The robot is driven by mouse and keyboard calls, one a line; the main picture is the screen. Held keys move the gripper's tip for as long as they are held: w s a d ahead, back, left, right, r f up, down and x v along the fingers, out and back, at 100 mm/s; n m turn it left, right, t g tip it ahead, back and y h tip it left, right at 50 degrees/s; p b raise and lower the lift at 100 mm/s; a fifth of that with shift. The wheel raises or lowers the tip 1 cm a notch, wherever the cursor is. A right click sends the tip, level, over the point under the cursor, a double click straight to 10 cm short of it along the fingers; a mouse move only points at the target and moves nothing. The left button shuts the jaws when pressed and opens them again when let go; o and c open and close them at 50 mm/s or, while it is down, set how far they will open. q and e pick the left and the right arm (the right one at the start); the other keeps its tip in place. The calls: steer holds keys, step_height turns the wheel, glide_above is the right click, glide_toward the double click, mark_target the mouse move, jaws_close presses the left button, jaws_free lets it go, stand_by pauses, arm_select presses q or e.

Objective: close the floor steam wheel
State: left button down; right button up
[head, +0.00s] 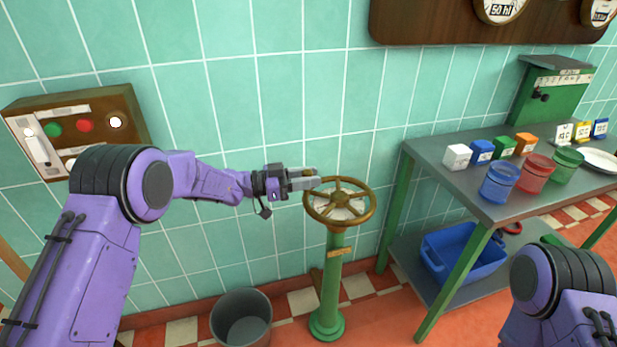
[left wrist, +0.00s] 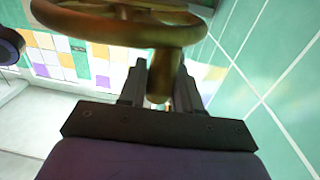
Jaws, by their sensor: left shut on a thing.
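The steam wheel (head: 339,203) is a brass hand wheel with spokes. It sits on a green floor pedestal (head: 330,283) in front of the tiled wall. My left gripper (head: 312,179) is at the wheel's left back rim. In the left wrist view the brass wheel (left wrist: 120,25) fills the top, and my left gripper's fingers (left wrist: 160,90) are shut on a brass part that comes down from its rim. My right arm shows at the lower right of the head view, but its gripper is out of the picture.
A metal table (head: 470,185) at right carries coloured blocks and jars, with a blue bin (head: 462,252) on its lower shelf. A grey bucket (head: 241,318) stands on the floor left of the pedestal. A button panel (head: 75,122) is on the left wall.

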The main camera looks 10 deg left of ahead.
arm_select(q)
steer(key=shift+r, duration=0.25)
steer(key=c, duration=1.1)
jaws_free()
steer(key=shift+w, duration=0.1)
steer(key=shift+o, duration=1)
steer(key=shift+f, duration=0.15)
steer(key=v, duration=1)
steer(key=shift+a, duration=0.25)
